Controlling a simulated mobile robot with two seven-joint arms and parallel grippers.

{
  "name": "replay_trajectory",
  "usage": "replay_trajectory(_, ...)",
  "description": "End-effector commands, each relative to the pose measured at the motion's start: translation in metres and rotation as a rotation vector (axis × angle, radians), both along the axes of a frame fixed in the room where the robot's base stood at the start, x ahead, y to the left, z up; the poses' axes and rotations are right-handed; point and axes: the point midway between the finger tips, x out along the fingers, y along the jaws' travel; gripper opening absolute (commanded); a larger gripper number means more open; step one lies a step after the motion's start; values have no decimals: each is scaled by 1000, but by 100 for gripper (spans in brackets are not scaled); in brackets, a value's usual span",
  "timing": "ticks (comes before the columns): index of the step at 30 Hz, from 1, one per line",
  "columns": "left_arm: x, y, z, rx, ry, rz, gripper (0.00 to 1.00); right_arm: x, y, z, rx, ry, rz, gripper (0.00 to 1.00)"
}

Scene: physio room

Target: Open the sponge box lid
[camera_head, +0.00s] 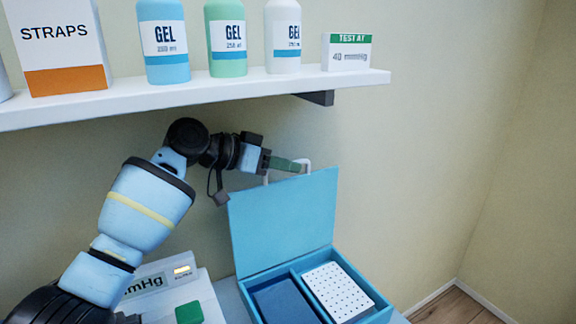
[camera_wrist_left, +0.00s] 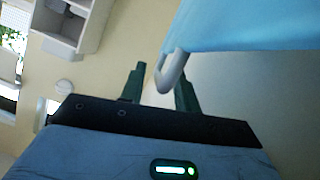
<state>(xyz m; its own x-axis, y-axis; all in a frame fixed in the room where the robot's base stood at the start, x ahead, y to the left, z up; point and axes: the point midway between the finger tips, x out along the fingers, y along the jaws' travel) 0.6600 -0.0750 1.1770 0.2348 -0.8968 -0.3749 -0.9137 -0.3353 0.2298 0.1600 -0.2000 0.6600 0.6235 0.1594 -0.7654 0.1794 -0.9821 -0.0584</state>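The sponge box (camera_head: 318,316) is blue and stands on the surface below the shelf. Its lid (camera_head: 286,222) is raised and stands nearly upright at the back. A white handle (camera_head: 307,163) sits at the lid's top edge; it also shows in the left wrist view (camera_wrist_left: 172,72). My left gripper (camera_head: 294,166) is at this handle. In the left wrist view its green fingers (camera_wrist_left: 160,84) stand apart, with the handle at and partly in front of the right-hand finger and a gap to the other. My right gripper is in neither view.
Inside the box are a dark blue compartment (camera_head: 285,301) and a white dotted pad (camera_head: 338,291). A white device with a display (camera_head: 172,292) and green button stands left of the box. A shelf (camera_head: 215,90) with gel bottles and cartons hangs above my left arm.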

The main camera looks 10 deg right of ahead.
Motion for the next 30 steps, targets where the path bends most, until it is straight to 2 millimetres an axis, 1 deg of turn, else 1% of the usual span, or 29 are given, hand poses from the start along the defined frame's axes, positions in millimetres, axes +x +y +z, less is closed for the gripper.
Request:
replay_trajectory(6, -8, 32, 12, 0, -2, 2, 32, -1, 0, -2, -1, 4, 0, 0)
replay_trajectory(12, -14, 52, 20, 1, 1, 0, 32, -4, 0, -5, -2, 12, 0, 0)
replay_trajectory(17, -16, 58, 23, 2, 2, 0, 32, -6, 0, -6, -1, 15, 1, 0)
replay_trajectory(23, -16, 58, 23, 2, 2, 0, 32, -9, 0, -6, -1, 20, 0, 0)
replay_trajectory(30, -16, 58, 23, 2, 1, 0, 32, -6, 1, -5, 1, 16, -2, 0)
